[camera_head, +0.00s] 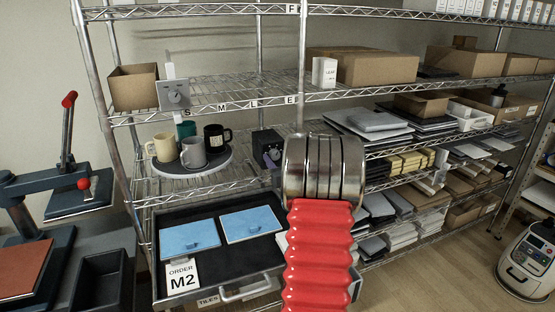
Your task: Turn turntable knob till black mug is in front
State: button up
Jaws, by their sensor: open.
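A round grey turntable (172,171) stands on the middle shelf at the left and holds several mugs. The black mug (213,142) is on its right side. The grey mug (193,156) is at the front, the cream mug (164,150) at the left, and the dark green mug (186,129) at the back. A black box with a dial knob (272,155) stands right of the turntable, partly hidden by my arm's metal-ringed end. My red ribbed arm rises from the bottom centre. My gripper's fingers are not visible; the arm end hides that area.
A grey panel with a dial (175,95) and a cardboard box (134,88) are on the shelf above. A lever press (68,170) stands at the left.

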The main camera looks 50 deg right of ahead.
jog(key=shift+c, duration=0.6)
jog(key=c, duration=0.9)
